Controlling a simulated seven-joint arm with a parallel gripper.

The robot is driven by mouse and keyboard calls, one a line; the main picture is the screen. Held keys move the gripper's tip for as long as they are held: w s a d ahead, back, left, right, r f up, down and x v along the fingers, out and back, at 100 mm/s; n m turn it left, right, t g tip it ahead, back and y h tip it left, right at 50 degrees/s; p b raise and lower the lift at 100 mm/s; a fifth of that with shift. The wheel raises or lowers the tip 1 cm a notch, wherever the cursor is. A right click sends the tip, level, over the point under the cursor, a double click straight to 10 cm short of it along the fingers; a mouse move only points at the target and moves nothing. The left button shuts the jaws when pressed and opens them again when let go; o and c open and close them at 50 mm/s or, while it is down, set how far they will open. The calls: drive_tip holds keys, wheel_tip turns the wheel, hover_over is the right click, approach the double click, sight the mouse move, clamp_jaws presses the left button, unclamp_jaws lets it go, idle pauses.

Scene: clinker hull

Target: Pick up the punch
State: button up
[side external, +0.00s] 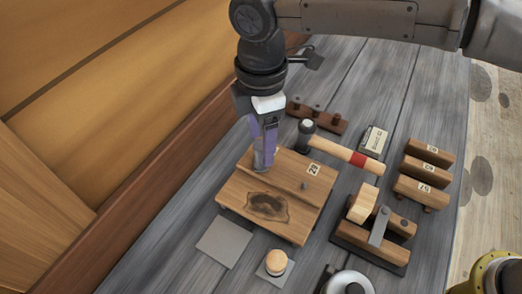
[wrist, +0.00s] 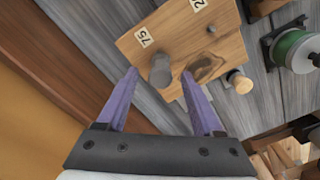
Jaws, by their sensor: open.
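A grey metal cylinder, which looks like the punch (wrist: 160,72), stands on a wooden board (wrist: 150,20) in the wrist view, seen from above. In the side view, the punch (side external: 259,161) is partly hidden by my gripper (side external: 264,152). My gripper has purple fingers and points down at the board's back left part. In the wrist view, my gripper (wrist: 160,84) is open, with the cylinder between the lines of its two fingers. I cannot tell whether either finger touches it.
A small pin (side external: 304,185) stands on the board beside a dark scorch mark (side external: 268,206). A hammer (side external: 340,151) lies behind and to the right. A wooden clamp (side external: 372,232), several numbered blocks (side external: 428,172) and a wooden knob (side external: 276,262) are nearby. A hull wall rises at left.

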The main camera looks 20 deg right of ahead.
sight(261, 155)
drive_tip(key=shift+f, duration=1.45)
drive_tip(key=shift+c, duration=0.3)
clamp_jaws()
drive_tip(key=shift+r, duration=0.1)
